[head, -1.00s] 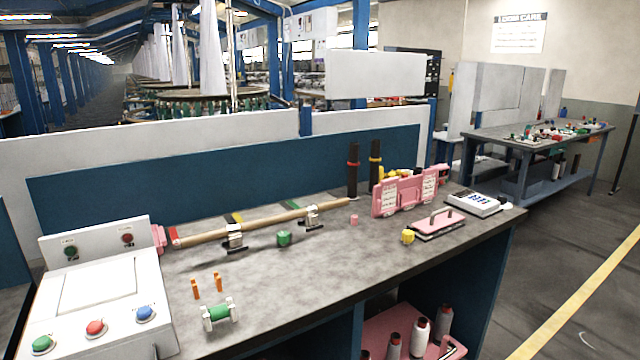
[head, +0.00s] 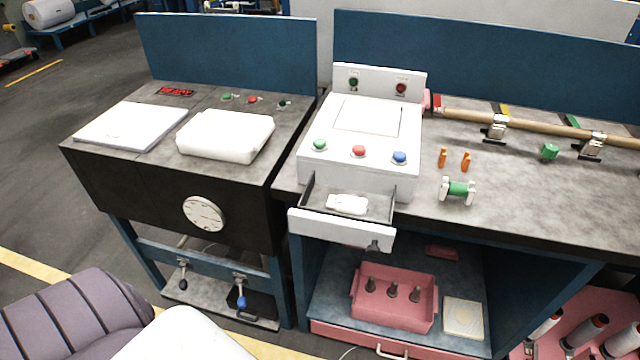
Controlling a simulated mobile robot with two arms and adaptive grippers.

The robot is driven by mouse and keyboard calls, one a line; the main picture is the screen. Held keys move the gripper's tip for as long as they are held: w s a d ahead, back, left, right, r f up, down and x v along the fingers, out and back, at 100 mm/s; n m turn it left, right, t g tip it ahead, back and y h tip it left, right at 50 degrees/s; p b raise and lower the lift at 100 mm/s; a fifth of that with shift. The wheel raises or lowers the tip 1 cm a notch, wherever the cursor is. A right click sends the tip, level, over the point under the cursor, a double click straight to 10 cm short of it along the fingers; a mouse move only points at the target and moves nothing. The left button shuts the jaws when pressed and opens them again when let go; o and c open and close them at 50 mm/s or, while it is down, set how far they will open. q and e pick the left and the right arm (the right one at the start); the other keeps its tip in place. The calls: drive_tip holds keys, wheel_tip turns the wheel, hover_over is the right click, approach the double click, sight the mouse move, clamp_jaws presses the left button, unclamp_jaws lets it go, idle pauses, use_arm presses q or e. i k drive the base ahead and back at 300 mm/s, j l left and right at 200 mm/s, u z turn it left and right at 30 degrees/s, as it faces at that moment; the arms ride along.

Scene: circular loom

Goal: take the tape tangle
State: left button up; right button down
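A small white crumpled bundle (head: 347,204), which looks like the tape tangle, lies in an open drawer (head: 342,230). The drawer sticks out from the front of the white control box (head: 355,150), below its green, red and blue buttons. The bundle is seen from above and nothing covers it. Neither of my grippers shows in the head view. Rounded grey and white parts at the lower left edge are probably mine.
A dark bench (head: 180,200) with a white lid and white tray stands left. The workbench (head: 520,190) right holds a wooden bar in clamps, orange pegs and a green spool. A pink crate (head: 394,300) sits on the shelf below. Floor is clear at left.

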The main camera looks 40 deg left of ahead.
sight(349, 204)
drive_tip(key=u, duration=0.9)
